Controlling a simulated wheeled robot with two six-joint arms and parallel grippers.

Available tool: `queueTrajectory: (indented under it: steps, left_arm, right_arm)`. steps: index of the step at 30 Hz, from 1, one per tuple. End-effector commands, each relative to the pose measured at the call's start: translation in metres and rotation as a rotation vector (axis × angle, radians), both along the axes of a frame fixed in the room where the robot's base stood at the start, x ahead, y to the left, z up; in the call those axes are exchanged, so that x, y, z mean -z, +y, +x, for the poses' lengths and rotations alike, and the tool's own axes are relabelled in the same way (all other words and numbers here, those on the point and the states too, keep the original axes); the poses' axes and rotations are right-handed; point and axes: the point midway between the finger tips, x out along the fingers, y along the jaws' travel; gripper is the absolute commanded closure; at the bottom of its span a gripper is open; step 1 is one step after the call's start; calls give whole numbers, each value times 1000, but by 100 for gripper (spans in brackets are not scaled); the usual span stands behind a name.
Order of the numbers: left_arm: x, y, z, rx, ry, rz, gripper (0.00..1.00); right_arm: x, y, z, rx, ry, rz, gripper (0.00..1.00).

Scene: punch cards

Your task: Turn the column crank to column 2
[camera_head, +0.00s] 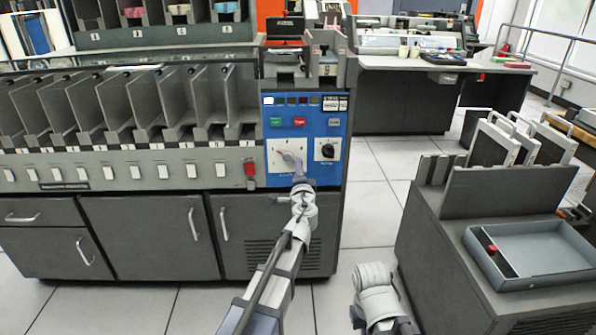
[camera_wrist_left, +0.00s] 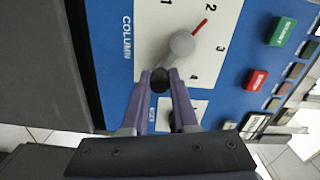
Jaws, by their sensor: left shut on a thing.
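The column crank (camera_wrist_left: 181,44) sits on a white dial plate (camera_wrist_left: 150,35) with printed numbers, on a blue panel marked COLUMN. My left gripper (camera_wrist_left: 160,84) is shut on this knob, one finger on each side. In the head view my left gripper (camera_head: 299,182) is in front of the lower part of the dial plate (camera_head: 281,163). My right gripper is not visible.
A black selector knob (camera_head: 327,150) is right of the dial. Green (camera_head: 275,122) and red (camera_head: 299,121) buttons are above. Card pockets (camera_head: 110,105) line the machine to the left. A cabinet with a grey tray (camera_head: 530,255) stands at the right, with open floor between.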

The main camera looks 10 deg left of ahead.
Motion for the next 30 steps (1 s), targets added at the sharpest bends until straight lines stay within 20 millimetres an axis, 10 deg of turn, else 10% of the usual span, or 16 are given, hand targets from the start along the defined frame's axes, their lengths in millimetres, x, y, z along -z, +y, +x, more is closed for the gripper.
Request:
queueTrajectory:
  steps: [22,23,30]
  left_arm:
    - [-3,-1,0,-1,-21,-70,100]
    - [-3,-1,0,-1,-21,-70,70]
    - [-3,-1,0,-1,-20,-69,43]
  right_arm:
    - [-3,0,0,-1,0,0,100]
    - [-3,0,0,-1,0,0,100]
    - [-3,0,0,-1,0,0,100]
